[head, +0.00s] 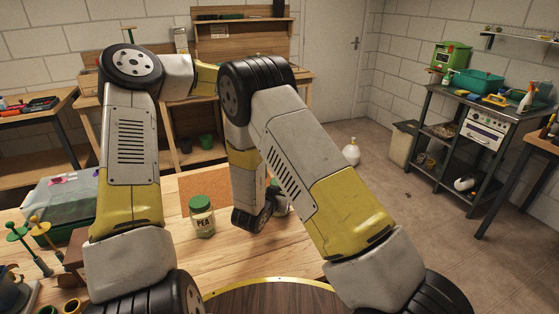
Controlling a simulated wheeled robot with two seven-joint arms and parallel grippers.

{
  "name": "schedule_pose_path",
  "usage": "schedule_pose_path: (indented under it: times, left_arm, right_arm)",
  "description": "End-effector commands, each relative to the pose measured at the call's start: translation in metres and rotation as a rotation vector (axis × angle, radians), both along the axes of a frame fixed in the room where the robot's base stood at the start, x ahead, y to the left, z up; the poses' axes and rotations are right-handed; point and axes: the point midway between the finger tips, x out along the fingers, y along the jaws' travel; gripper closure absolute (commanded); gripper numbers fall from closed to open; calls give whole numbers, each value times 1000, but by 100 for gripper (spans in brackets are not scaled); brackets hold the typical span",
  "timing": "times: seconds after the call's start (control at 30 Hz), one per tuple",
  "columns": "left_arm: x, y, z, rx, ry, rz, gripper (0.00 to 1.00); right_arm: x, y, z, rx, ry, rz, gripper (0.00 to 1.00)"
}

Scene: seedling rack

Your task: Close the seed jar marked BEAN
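A glass jar (202,222) with a green lid on top and a label reading PEA stands upright on the wooden table (215,258), in front of a cork board (200,184). A small part of what looks like a second jar (283,211) shows just right of my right arm's lower part. Its label and top are hidden, so I cannot tell whether it is the BEAN jar or whether it is closed. No jar marked BEAN can be read. My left arm bends at the top and runs right behind my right arm. Neither gripper's fingers show.
A tray with a clear cover (66,196) stands at the table's left, with green and yellow tools (37,225) on stands before it. Small pots (73,306) sit at the lower left. My two arms block much of the table. Bare table surrounds the PEA jar's front.

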Motion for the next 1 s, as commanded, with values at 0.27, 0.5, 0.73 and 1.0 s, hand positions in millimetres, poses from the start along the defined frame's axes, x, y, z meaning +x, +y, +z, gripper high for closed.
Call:
schedule_pose_path:
  times: [0.27,0.5,0.73,1.0]
  left_arm:
    - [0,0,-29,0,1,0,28]
    - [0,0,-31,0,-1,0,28]
    - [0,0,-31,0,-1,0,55]
    - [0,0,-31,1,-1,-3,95]
  right_arm:
    - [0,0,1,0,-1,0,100]
    - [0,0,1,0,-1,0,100]
    - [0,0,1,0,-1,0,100]
    - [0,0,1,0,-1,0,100]
